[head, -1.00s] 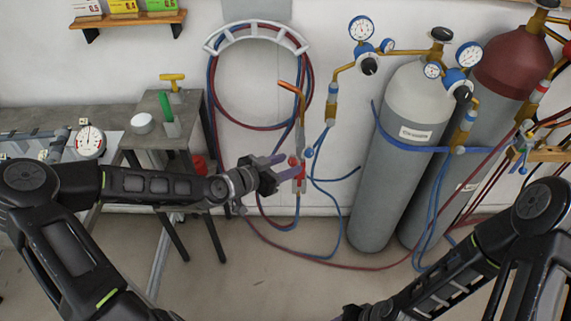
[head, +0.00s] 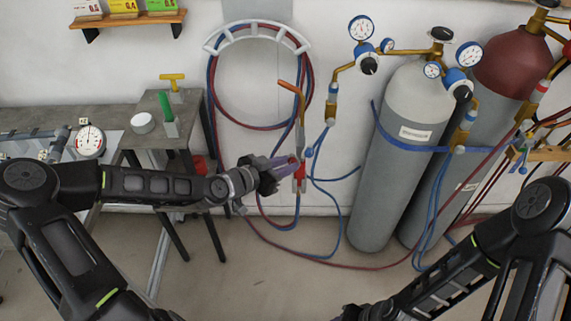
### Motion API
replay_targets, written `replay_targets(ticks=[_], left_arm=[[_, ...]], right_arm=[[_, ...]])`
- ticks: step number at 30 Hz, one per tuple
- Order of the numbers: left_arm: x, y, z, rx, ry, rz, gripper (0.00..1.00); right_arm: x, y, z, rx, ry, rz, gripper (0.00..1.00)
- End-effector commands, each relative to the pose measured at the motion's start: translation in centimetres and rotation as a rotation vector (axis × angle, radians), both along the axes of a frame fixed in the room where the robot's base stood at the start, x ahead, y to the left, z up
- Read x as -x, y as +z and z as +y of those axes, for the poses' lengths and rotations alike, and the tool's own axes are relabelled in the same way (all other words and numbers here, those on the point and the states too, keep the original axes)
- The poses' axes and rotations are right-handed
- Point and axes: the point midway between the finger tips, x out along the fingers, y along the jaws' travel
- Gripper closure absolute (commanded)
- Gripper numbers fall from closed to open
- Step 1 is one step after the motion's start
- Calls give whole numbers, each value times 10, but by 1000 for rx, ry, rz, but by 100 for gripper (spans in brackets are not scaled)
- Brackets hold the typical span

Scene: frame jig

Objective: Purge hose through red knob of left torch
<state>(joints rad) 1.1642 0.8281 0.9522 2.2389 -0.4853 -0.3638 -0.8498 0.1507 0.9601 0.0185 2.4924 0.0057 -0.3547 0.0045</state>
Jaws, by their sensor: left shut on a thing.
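The left torch (head: 299,135) hangs upright in front of the wall, with a bent copper-coloured neck at its top and a red lower part (head: 300,180). Its red knob (head: 293,160) is on the left side of the torch, partly hidden by my gripper. My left gripper (head: 285,163) reaches in from the left and is shut on the red knob. A red hose and a blue hose run down from the torch. A blue knob (head: 309,152) sits on its right side. My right gripper (head: 350,314) is at the bottom edge, mostly cut off.
Coiled red and blue hoses hang on a white wall hanger (head: 258,33). A grey cylinder (head: 388,180) and a maroon-topped cylinder (head: 510,68) with gauges stand at right. A small table (head: 160,140) stands at left.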

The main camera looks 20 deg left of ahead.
Motion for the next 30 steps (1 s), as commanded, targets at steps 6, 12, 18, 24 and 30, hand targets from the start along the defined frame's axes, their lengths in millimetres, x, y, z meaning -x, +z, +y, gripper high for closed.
replay_targets(ticks=[6, 12, 18, 24, 30], left_arm=[[0, 0, 0, 9, 0, 5, 100], [0, 0, 1, 55, 1, 30, 100], [-1, -1, 2, 150, 2, 84, 100], [-2, -2, 4, 290, 3, 164, 100], [-3, -4, 5, 454, 3, 257, 100]], right_arm=[[0, 0, 0, 0, 0, 0, 64], [0, -1, 0, 0, 0, 0, 64], [-1, -4, 0, -1, 1, -1, 64], [-1, -11, 1, -2, 1, -4, 64], [-3, -22, 1, -6, 2, -8, 64]])
